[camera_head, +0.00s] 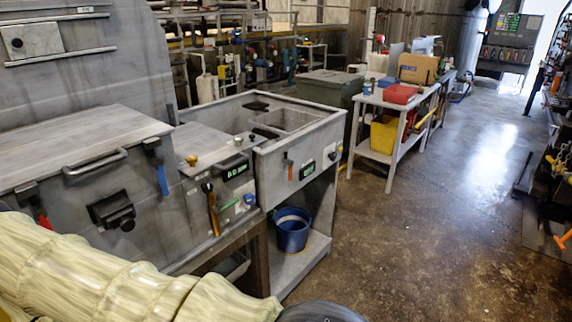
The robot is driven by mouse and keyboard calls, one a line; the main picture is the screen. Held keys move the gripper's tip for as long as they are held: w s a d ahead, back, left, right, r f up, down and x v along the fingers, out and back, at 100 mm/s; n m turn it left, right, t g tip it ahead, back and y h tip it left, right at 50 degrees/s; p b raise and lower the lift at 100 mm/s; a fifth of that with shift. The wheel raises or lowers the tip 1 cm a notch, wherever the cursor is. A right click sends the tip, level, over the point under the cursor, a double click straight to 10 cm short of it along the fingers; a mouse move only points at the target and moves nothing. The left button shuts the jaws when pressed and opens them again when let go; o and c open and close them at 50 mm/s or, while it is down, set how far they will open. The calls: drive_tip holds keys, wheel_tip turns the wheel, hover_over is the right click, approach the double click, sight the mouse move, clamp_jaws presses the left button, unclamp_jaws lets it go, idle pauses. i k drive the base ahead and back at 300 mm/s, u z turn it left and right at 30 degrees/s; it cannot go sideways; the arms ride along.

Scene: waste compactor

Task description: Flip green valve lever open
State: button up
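A small green lever (230,204) shows low on the front of the middle grey unit (200,190). It lies slanted, close to the panel, between a yellow-handled lever (213,212) on its left and a blue knob (249,199) on its right. A small green-lit display (236,170) is above it. The lever is small in the picture, and I cannot tell its exact valve position. My arm, in a cream ribbed sleeve, crosses the lower left. My gripper is not in view, and nothing of mine touches the lever.
A left unit has a bar handle (95,162) and a blue-handled lever (162,180). A sink unit (290,155) with an orange lever (289,170) stands right, a blue bucket (292,230) on its lower shelf. Open floor (430,240) lies to the right.

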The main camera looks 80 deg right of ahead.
sight(219, 210)
drive_tip(key=z, duration=2.1)
drive_tip(key=i, duration=0.3)
drive_tip(key=u, duration=0.05)
